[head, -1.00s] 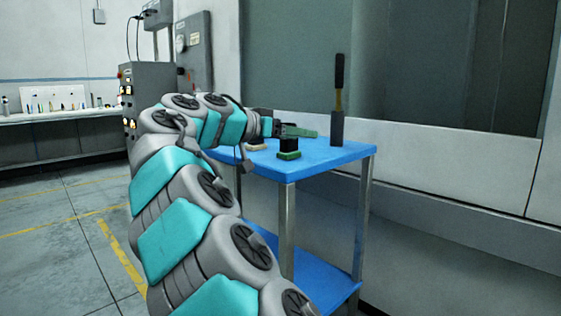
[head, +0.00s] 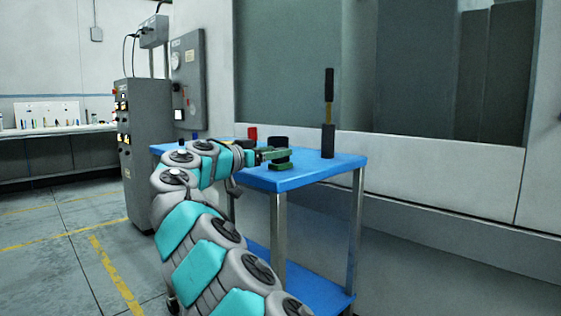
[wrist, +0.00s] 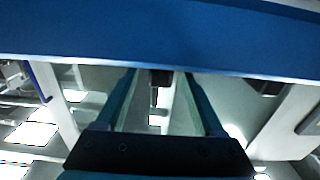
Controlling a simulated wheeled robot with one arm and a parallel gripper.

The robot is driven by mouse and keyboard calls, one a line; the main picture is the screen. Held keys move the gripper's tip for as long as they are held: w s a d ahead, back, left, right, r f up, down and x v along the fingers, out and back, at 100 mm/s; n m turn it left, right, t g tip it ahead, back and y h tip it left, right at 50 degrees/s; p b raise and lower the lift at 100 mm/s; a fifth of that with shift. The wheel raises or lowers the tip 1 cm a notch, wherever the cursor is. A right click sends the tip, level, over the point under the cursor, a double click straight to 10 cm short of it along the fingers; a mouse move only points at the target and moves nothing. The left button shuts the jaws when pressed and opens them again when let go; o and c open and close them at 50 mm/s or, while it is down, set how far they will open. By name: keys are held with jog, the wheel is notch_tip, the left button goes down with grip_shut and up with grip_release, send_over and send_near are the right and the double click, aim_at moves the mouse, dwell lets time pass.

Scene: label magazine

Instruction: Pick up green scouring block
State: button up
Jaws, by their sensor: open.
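The green scouring block (head: 281,166) lies near the front edge of the blue tabletop in the head view. My gripper (head: 274,154) is just above and slightly left of it in that picture. Whether they touch cannot be told. In the wrist view my gripper (wrist: 160,75) is open, with its two teal fingers apart and no block visible between them. I cannot make out the block in the wrist view.
The blue cart (head: 315,168) carries a black cylinder (head: 281,141) behind the gripper, a red item (head: 252,133) and an upright dark-handled tool (head: 328,115) at right. A grey control cabinet (head: 150,150) stands left. In the wrist view the blue cart surface (wrist: 160,30) fills the top.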

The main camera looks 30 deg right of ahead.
jog(key=x, duration=0.2)
jog(key=shift+w+d+f, duration=0.1)
jog(key=shift+d, duration=0.15)
grip_shut()
dwell(0.3)
